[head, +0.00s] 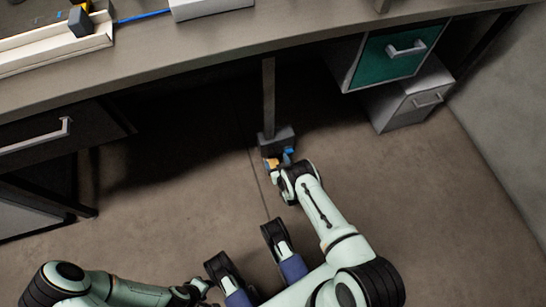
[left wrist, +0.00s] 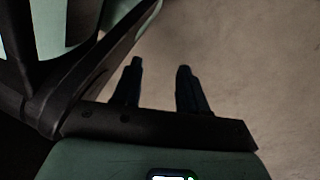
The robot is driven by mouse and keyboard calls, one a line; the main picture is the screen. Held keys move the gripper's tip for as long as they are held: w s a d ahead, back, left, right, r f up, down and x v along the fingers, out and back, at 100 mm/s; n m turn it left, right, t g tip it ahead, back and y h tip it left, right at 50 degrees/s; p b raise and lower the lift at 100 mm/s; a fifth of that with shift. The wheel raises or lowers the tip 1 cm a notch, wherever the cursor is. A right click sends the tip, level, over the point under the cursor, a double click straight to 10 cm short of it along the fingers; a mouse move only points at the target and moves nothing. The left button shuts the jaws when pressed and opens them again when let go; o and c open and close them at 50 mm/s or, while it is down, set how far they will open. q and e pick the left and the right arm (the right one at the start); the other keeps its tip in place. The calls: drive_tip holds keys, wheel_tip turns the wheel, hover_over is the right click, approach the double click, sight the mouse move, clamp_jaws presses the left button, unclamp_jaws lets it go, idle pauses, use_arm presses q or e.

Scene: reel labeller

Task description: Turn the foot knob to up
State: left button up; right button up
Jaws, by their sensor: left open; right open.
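A dark grey foot box (head: 277,138) sits low on a post under the bench in the head view. Small orange-yellow and blue parts show at its front; which of them is the foot knob, and its setting, I cannot tell. My right gripper (head: 280,162) is at the front of this box, mostly hidden by its own wrist. It is open; whether it touches the knob cannot be made out. My left gripper is open and empty over bare floor in the left wrist view (left wrist: 160,67), far from the foot box.
The bench top (head: 190,60) overhangs the foot area. A teal drawer (head: 387,55) and a grey drawer unit (head: 405,105) stand to the right, a dark drawer (head: 50,135) to the left. Floor (head: 440,200) is clear at right.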

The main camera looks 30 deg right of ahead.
sight(275, 155)
drive_tip(key=shift+b+x, duration=0.8)
drive_tip(key=shift+x, duration=1.2)
use_arm(q)
drive_tip(key=shift+g, duration=0.7)
drive_tip(key=s, duration=0.1)
drive_tip(key=s+f, duration=0.2)
drive_tip(key=s, duration=0.1)
drive_tip(key=shift+s+a, duration=0.1)
drive_tip(key=shift+a, duration=0.15)
use_arm(e)
drive_tip(key=c, duration=1.1)
drive_tip(key=shift+o, duration=0.2)
drive_tip(key=shift+d+m, duration=0.15)
drive_tip(key=shift+m, duration=0.15)
drive_tip(key=m+y, duration=0.2)
drive_tip(key=m, duration=0.1)
drive_tip(key=shift+s+d+f+t, duration=0.15)
drive_tip(key=shift+d+t, duration=0.1)
drive_tip(key=shift+t, duration=0.15)
drive_tip(key=m+y, duration=0.1)
drive_tip(key=m, duration=0.1)
drive_tip(key=m+t+y, duration=0.1)
drive_tip(key=m, duration=0.1)
drive_tip(key=shift+d+f+m+t+y, duration=0.15)
drive_tip(key=shift+f+m+t+y, duration=0.1)
drive_tip(key=shift+m+t+y, duration=0.05)
